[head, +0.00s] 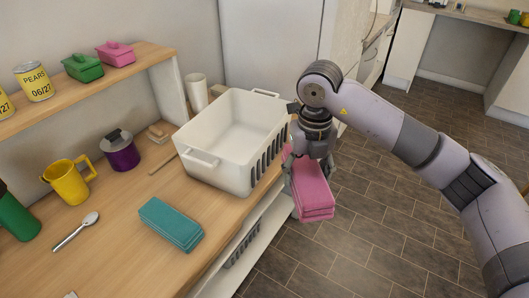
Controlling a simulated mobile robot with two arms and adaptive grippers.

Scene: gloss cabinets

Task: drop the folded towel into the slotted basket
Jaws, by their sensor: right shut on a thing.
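A pink folded towel (311,190) hangs in my right gripper (301,166), which is shut on it. They are just right of the counter's front edge, over the floor side. The white slotted basket (214,165) stands on the wooden counter, left of the gripper, with its open top facing up. The part of its inside that shows is empty. A teal folded towel (171,224) lies on the counter in front of the basket. My left gripper is not in view.
A yellow mug (69,182), a purple lidded pot (120,152), a spoon (76,231) and a green bottle (17,218) stand or lie on the counter at left. White cups (196,92) are behind the basket. A raised shelf (98,85) holds tins and small dishes.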

